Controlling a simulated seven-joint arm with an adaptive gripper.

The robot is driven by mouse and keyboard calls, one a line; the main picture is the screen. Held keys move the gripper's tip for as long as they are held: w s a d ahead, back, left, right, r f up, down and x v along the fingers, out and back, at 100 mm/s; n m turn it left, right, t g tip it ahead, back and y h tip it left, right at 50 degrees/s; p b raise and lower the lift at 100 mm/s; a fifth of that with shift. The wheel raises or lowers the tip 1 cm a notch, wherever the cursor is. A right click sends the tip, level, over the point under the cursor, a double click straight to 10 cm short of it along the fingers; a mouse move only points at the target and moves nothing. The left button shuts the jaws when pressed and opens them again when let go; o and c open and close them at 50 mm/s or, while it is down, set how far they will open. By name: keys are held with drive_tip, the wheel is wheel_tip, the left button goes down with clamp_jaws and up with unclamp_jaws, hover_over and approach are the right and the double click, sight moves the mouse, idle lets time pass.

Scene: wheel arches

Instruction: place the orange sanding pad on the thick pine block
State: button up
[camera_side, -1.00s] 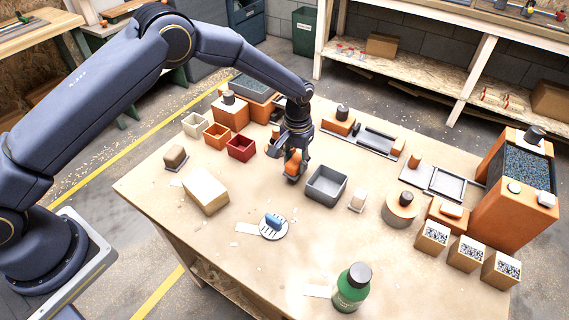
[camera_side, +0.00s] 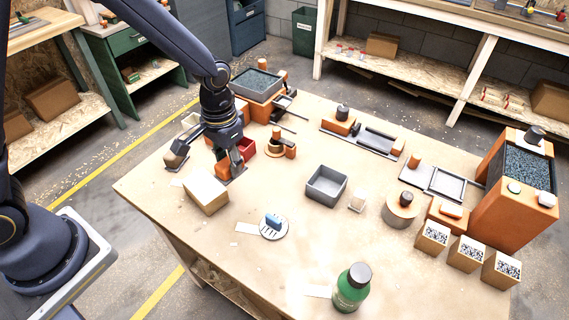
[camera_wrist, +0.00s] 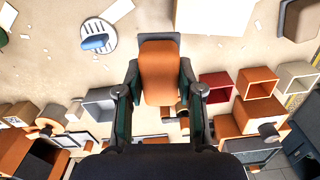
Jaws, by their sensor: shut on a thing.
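The orange sanding pad (camera_wrist: 158,68), with a dark grey layer along its far edge, is between the fingers of my gripper (camera_wrist: 158,88) in the wrist view. My gripper is shut on it. In the side view my gripper (camera_side: 229,174) is low over the table, just behind and right of the thick pine block (camera_side: 206,193), and its fingers hide most of the pad. The pale pine block lies on the table with a bare top. It also shows in the wrist view (camera_wrist: 210,16), ahead and to the right of the pad, apart from it.
A brown-topped pad (camera_side: 175,157) lies left of the block. A red bin (camera_side: 246,150) is close behind my gripper. A grey bin (camera_side: 327,186) stands right. A round white plate (camera_side: 273,235) with a blue item is in front, and a green bottle (camera_side: 352,290) nearer the table's front.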

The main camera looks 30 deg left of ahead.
drive_tip(key=n, duration=0.1)
hover_over(203, 185)
drive_tip(key=shift+n, duration=0.3)
wheel_tip(203, 185, down, 7)
drive_tip(key=shift+f, duration=0.1)
drive_tip(key=shift+f, duration=0.1)
drive_tip(key=o, duration=1.2)
